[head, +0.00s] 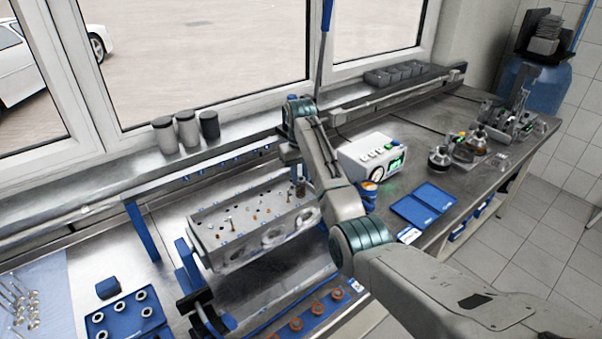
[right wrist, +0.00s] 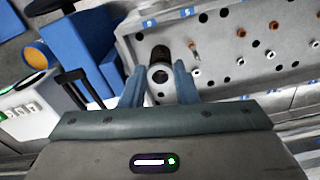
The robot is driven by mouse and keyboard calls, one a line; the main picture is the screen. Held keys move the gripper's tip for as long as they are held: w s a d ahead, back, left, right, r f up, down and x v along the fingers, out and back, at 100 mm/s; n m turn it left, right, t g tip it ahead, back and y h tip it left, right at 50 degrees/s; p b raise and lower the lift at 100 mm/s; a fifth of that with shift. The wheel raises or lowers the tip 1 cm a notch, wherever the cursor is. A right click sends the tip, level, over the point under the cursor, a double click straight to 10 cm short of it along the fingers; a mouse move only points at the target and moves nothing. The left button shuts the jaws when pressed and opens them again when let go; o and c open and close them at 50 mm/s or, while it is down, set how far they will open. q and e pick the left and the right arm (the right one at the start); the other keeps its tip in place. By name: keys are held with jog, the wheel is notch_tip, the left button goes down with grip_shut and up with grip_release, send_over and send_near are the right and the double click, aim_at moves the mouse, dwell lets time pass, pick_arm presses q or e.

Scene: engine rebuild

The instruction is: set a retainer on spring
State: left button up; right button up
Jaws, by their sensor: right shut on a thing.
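The cylinder head (head: 215,262) is a pale grey block with rows of holes, held tilted in a blue stand. My right gripper (right wrist: 159,88) is shut on a retainer (right wrist: 160,73), a small grey ring with a dark hole. A dark spring (right wrist: 160,53) shows just beyond the retainer at the block's end; I cannot tell whether they touch. In the head view my right gripper (head: 298,176) is over the right end of the block, partly hidden by my arm. My left gripper is not in view.
A blue tray (head: 108,325) with several pale rings lies at the lower left, beside valves (head: 18,300) on a cloth. Orange-brown parts (head: 296,325) stand in a front strip. A white device (head: 372,155) and a flat blue tray (head: 424,204) are to the right.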

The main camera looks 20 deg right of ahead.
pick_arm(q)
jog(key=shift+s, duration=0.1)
pick_arm(e)
jog(key=shift+f, duration=0.5)
jog(key=o, duration=1)
